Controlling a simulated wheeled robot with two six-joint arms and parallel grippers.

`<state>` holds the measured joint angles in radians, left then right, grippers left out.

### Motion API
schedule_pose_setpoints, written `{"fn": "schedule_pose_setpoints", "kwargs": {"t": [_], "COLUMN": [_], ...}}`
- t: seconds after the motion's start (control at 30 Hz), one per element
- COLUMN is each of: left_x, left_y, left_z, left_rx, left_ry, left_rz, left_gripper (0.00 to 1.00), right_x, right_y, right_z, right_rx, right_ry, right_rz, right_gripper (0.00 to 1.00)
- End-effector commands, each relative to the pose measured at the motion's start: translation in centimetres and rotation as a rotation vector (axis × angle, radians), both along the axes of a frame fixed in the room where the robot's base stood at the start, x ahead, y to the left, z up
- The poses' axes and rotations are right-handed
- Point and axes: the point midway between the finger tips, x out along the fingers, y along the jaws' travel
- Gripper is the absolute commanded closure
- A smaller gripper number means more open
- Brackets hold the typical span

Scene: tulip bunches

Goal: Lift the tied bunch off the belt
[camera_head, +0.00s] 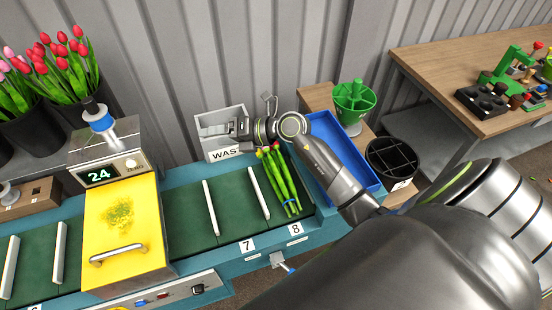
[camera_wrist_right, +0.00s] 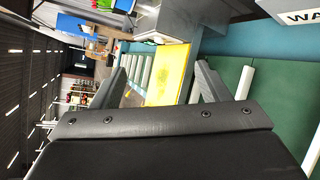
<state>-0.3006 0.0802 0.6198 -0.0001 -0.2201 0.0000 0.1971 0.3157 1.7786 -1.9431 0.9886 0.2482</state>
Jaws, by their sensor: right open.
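The tied bunch (camera_head: 279,182) lies on the green belt (camera_head: 232,205) at the right end, beside the number 8. It has green stems, small red and yellow-green heads at the far end and a blue tie near the front end. My right gripper (camera_head: 208,130) is over the grey waste bin, behind and left of the bunch, apart from it. In the right wrist view my right gripper (camera_wrist_right: 162,75) has its two fingers spread with nothing between them, and the bunch does not show there. My left gripper is not in view.
White dividers (camera_head: 259,191) cross the belt. A yellow-lided machine (camera_head: 125,222) stands left. The waste bin (camera_head: 222,150) is behind the belt. A blue tray (camera_head: 345,160) and black divided bucket (camera_head: 392,160) are right of the bunch. My right arm passes over the tray.

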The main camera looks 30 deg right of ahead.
Motion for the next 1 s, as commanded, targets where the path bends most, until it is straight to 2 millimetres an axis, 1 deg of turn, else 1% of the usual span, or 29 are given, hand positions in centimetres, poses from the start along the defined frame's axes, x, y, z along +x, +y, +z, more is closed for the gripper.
{"fn": "schedule_pose_setpoints", "kwargs": {"t": [0.03, 0.1, 0.17, 0.23, 0.33, 0.4, 0.5, 0.6, 0.73, 0.87, 1.0], "left_x": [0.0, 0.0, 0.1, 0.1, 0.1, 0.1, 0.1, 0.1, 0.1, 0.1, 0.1], "left_y": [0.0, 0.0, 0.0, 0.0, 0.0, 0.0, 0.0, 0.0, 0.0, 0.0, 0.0], "left_z": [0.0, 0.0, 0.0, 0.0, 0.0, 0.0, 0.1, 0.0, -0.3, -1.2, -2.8], "left_rx": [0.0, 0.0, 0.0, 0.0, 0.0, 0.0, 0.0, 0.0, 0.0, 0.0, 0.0], "left_ry": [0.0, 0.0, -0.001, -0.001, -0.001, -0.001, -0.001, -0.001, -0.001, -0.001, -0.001], "left_rz": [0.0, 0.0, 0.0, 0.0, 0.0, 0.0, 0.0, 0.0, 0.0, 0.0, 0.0], "left_gripper": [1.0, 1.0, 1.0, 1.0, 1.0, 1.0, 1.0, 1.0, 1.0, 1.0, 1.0], "right_x": [0.4, 0.6, 0.6, 0.4, -0.2, -0.7, -1.4, -2.0, -2.4, -2.4, -2.4], "right_y": [-0.6, -1.9, -3.5, -5.7, -9.1, -11.2, -13.4, -14.8, -15.5, -15.5, -15.5], "right_z": [-1.4, -3.5, -5.1, -6.4, -7.4, -7.5, -7.2, -6.8, -6.9, -7.9, -9.5], "right_rx": [-0.108, -0.261, -0.387, -0.524, -0.689, -0.779, -0.868, -0.919, -0.944, -0.946, -0.945], "right_ry": [0.056, 0.148, 0.238, 0.351, 0.512, 0.614, 0.731, 0.807, 0.848, 0.851, 0.849], "right_rz": [0.033, 0.066, 0.084, 0.089, 0.076, 0.057, 0.028, 0.006, -0.007, -0.007, -0.007], "right_gripper": [0.31, 0.31, 0.31, 0.31, 0.31, 0.31, 0.31, 0.31, 0.31, 0.31, 0.31]}}
